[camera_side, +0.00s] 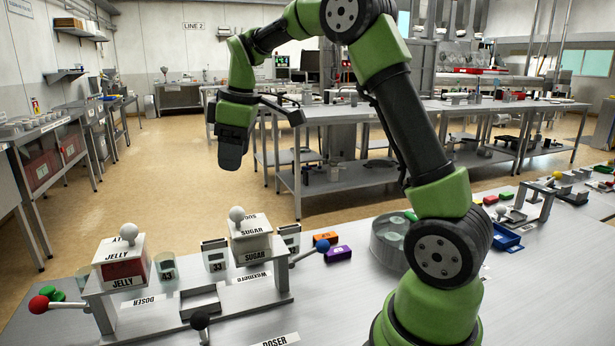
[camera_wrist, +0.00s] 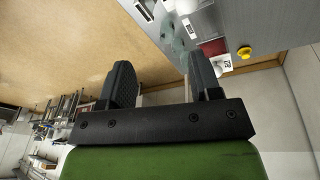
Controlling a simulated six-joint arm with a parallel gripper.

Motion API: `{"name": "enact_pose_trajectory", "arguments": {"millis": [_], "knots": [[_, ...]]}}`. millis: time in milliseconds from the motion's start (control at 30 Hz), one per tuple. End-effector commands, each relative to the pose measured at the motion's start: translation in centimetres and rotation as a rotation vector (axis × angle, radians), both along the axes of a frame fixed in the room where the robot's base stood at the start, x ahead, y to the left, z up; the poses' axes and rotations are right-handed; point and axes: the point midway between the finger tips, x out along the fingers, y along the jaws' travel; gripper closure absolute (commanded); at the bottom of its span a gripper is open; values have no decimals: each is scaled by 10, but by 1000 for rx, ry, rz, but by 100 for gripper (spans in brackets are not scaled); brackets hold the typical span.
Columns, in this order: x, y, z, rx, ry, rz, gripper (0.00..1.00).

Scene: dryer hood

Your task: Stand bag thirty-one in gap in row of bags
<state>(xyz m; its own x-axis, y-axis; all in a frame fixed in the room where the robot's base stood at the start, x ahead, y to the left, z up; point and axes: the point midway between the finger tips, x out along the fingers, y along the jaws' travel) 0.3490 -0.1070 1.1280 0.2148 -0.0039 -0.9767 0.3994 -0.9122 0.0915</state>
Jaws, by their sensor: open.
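My gripper (camera_side: 231,160) hangs high above the left part of the bench in the side view, its black fingers pointing down. In the wrist view my gripper (camera_wrist: 163,78) has its two fingers wide apart with nothing between them. I cannot make out a bag marked thirty-one in either view. A small upright piece labelled 33 (camera_side: 217,258) stands between the jelly and sugar dosers. A clear piece with a two-digit label (camera_side: 167,268) stands left of it. I cannot tell whether these are bags, and no gap in a row is clear.
The jelly doser (camera_side: 121,265) and sugar doser (camera_side: 252,240) have ball-topped lids and levers. A blue tray (camera_side: 506,238) lies farther right.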

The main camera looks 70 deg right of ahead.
Motion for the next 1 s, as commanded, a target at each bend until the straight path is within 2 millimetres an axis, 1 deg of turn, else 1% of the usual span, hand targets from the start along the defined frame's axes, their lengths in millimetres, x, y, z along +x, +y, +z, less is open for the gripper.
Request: {"name": "enact_pose_trajectory", "arguments": {"millis": [33, 100, 167, 200, 267, 300, 333, 400, 500, 600, 700, 800, 1000], "knots": [[-15, 18, 18, 16, -42, -48, 42], [-36, 41, 34, 53, -94, -131, 42], [-57, 58, 45, 90, -137, -203, 42], [-71, 69, 50, 120, -163, -252, 42], [-94, 84, 55, 167, -200, -322, 42], [-110, 94, 57, 202, -225, -370, 42], [-121, 100, 57, 229, -241, -404, 42], [-146, 112, 54, 292, -272, -480, 42], [-174, 124, 46, 377, -304, -572, 42], [-193, 130, 37, 439, -319, -637, 42], [-203, 133, 31, 477, -325, -677, 42], [-206, 134, 28, 490, -326, -693, 42], [-206, 134, 28, 491, -325, -695, 42]]}}
